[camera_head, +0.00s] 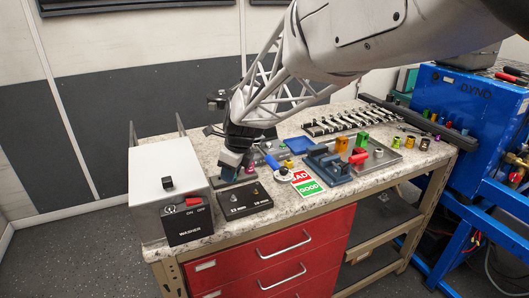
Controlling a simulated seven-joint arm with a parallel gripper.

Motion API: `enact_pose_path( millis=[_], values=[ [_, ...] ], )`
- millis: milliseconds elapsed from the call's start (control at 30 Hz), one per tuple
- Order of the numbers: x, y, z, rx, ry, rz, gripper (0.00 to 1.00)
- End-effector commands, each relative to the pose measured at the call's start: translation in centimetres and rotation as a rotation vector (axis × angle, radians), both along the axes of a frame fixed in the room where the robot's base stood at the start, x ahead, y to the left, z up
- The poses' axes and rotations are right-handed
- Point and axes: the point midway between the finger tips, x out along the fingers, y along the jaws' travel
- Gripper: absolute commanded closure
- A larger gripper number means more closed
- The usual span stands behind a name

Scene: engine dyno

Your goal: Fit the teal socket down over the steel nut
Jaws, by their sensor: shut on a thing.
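My gripper (233,160) points down over the left part of the bench, just behind a black block (245,208).
A washer box (163,170) with a red switch stands left of the block. To the right are GOOD/BAD cards (307,186), a blue vise-like fixture (327,165) and a grey tray (392,158) with coloured sockets. Wrenches (345,122) lie behind. The bench's front edge is close.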

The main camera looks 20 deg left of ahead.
Motion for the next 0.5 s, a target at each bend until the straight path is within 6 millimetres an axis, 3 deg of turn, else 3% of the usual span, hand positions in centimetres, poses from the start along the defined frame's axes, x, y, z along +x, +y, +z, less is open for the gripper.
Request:
enact_pose_path(
  millis=[500],
  values=[
    [0.02, 0.03, -0.43, 0.0, 0.001, 0.0, 0.9]
  ],
)
